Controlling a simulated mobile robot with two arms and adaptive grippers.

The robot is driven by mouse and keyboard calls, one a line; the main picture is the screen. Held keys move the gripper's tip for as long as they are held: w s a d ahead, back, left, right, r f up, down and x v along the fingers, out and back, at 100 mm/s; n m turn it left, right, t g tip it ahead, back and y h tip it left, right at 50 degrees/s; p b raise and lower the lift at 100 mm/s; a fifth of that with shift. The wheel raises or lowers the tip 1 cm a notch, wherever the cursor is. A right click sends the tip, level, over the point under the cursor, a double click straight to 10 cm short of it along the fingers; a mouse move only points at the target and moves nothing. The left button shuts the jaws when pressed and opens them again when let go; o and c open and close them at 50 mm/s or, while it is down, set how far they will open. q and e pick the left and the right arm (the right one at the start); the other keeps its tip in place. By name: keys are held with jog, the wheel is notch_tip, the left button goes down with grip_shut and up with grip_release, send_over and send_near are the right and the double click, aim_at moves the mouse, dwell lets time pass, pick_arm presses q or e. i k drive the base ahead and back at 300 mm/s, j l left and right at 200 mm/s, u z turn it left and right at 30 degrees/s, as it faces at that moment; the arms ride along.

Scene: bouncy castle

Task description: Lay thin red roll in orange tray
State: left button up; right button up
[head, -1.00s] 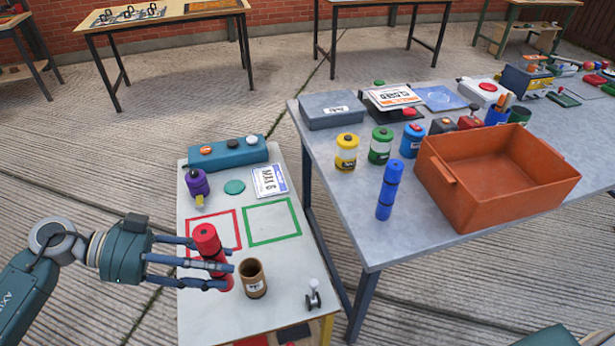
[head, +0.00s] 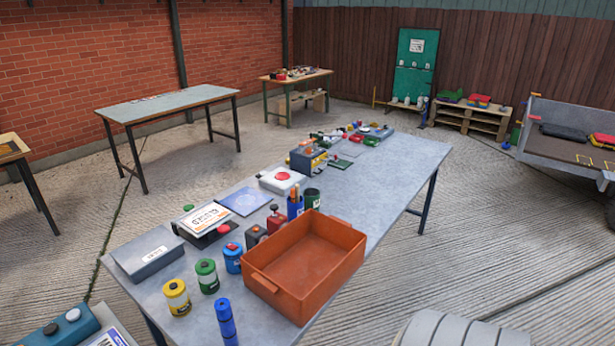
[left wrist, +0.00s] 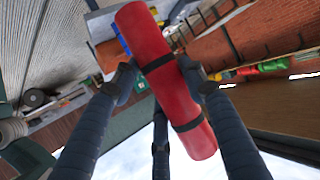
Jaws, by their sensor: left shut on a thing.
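The thin red roll (left wrist: 166,75) with dark bands fills the middle of the left wrist view. My left gripper (left wrist: 165,82) is shut on it, with fingers on both sides, and the roll is tilted in the grip. The background behind it is the yard, so it looks lifted. The orange tray (head: 339,240) stands on the grey table in the head view, and its visible inside is empty. Neither gripper shows in the head view now.
On the grey table (head: 395,180), a blue roll (head: 226,322) stands left of the tray. Yellow (head: 177,298), green (head: 207,277) and blue (head: 233,258) canisters stand nearby. Cups, boxes and a red-button box (head: 282,180) sit behind. Bare tabletop lies right of the tray.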

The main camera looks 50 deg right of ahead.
aim_at(306, 272)
jog(key=l+u, duration=0.1)
jog(key=l, duration=1.1)
jog(key=l+u, duration=0.15)
jog(key=l, duration=0.45)
jog(key=k+l+u, duration=0.1)
jog(key=l, duration=0.5)
jog(key=k+l, duration=0.1)
jog(key=l, duration=0.5)
jog(key=l+u, duration=0.15)
jog(key=l, duration=0.45)
jog(key=k+l, duration=0.15)
jog(key=l, duration=0.4)
jog(key=u, duration=0.05)
